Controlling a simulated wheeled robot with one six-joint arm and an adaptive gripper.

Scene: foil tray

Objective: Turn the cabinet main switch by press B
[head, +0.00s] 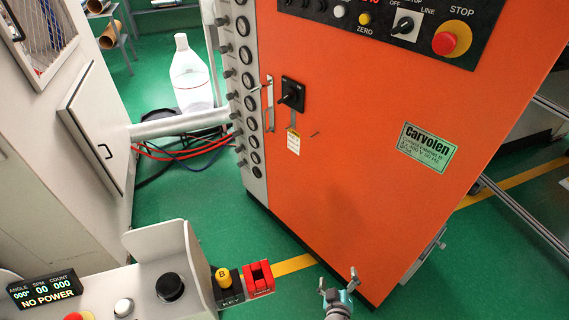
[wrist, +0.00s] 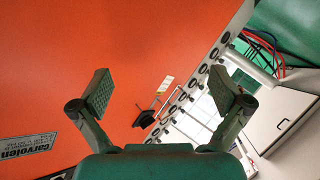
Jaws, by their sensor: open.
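The cabinet main switch (head: 291,94) is a black rotary handle on a black plate on the orange cabinet's front (head: 340,190), near its left edge. A white tag (head: 293,142) hangs below it. In the wrist view the switch (wrist: 147,117) shows small between my fingers, with the tag (wrist: 165,86) beside it. My gripper (head: 338,282) is low in front of the cabinet, below and right of the switch and well apart from it. In the wrist view my gripper (wrist: 161,93) has its fingers spread wide with nothing between them.
A row of gauges (head: 246,82) lines the cabinet's left side. A red stop button (head: 444,43) is at the top right.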

